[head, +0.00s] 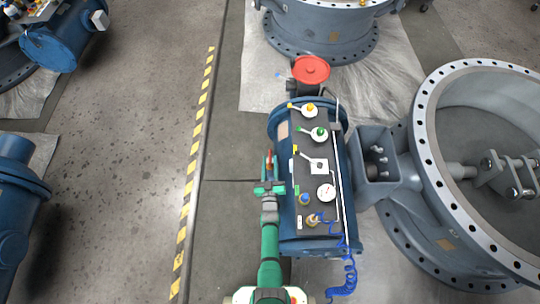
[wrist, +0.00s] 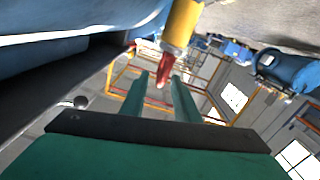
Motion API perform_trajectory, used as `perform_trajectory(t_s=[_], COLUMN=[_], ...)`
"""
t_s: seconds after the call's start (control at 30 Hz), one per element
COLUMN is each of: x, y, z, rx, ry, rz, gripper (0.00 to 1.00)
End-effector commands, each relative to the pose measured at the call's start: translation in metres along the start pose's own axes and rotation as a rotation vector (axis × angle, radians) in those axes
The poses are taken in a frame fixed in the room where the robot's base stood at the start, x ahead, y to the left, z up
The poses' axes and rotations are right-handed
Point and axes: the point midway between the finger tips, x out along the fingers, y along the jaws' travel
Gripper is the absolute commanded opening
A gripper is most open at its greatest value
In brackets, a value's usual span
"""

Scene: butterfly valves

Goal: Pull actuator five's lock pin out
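The blue actuator (head: 283,232) has a dark top panel with valves and a gauge. My gripper (head: 269,165) is low at the actuator's left side, beside the panel. A slim red piece (head: 268,155) shows at its fingertips. In the wrist view a yellow cylinder (wrist: 182,24) with a red end (wrist: 164,72) points toward my gripper (wrist: 160,78). The red end appears between the two green fingers, with gaps on both sides, so the fingers are open. I cannot tell whether the red piece is the lock pin. No number five is legible.
A large flanged valve body (head: 428,150) joins the actuator at the right. A red handwheel (head: 311,69) stands behind it. A coiled blue hose (head: 346,272) hangs at its near end.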

Motion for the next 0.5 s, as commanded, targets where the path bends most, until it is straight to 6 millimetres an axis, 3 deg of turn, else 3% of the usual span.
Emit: perform_trajectory(t_s=[0.2, 0.5], x=[0.026, 0.036], y=[0.000, 0.000], z=[-0.001, 0.000], rx=[0.001, 0.001], ry=[0.001, 0.000], rz=[0.001, 0.000], gripper=[0.28, 0.28])
